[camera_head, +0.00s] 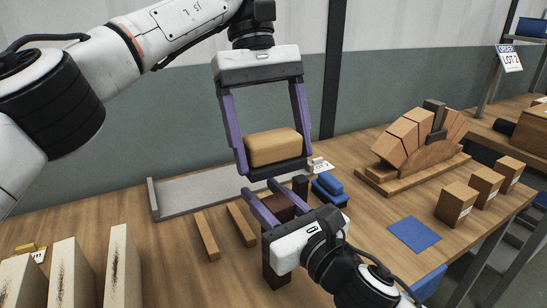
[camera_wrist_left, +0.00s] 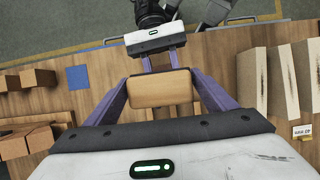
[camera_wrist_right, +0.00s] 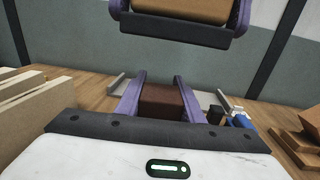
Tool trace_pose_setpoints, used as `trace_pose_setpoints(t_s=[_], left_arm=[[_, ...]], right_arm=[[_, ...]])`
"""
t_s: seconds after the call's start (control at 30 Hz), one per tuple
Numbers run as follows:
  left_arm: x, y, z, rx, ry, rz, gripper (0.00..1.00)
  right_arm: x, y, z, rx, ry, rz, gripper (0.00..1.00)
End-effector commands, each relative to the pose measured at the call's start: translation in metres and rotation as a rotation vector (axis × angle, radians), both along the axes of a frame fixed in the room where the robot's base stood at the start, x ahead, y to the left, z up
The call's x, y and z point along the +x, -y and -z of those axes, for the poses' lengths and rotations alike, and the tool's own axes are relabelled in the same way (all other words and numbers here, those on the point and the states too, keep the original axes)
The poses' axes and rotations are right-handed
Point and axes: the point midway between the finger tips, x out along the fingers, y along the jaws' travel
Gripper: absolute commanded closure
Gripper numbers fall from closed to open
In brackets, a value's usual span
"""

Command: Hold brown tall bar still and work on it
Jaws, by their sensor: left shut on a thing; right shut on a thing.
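The brown tall bar (camera_head: 274,273) stands upright, dark brown, at the table's middle front; its top also shows in the right wrist view (camera_wrist_right: 162,102). My right gripper (camera_head: 277,205) is shut around its upper part, and the gripper body hides some of it. My left gripper (camera_head: 272,150) is shut on a tan block (camera_head: 273,147) with a dark underside. It holds this block in the air above the bar, with a gap between them. The tan block also shows in the left wrist view (camera_wrist_left: 160,88) between the purple fingers.
A blue brush-like thing (camera_head: 329,188) and a grey metal tray (camera_head: 180,201) lie behind the bar. Two wooden strips (camera_head: 206,236) lie to its left. Tall pale blocks (camera_head: 122,265) stand at left; a blue mat (camera_head: 414,234), several bricks (camera_head: 456,203) and a wooden arch (camera_head: 412,140) are at right.

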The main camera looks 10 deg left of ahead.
Motion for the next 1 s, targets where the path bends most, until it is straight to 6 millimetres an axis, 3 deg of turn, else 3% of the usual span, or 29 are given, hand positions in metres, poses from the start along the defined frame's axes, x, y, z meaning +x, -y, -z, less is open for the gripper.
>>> trace_pose_setpoints(t_s=[0.4, 0.83, 0.87, 1.0], left_arm=[[0.0, 0.0, -0.027, 0.0, 0.001, -0.001, 0.55], [0.0, 0.0, -0.027, -0.002, 0.0, -0.001, 0.55], [0.0, 0.0, -0.027, -0.002, 0.0, -0.001, 0.55], [0.0, 0.0, -0.027, -0.002, 0.0, -0.001, 0.55]], right_arm=[[0.0, 0.0, -0.001, 0.001, 0.002, 0.0, 0.97], [0.0, 0.0, -0.001, 0.001, 0.002, 0.0, 0.97], [0.0, 0.0, -0.001, 0.001, 0.002, 0.0, 0.64], [0.0, 0.0, -0.001, 0.001, 0.002, 0.0, 0.44]])
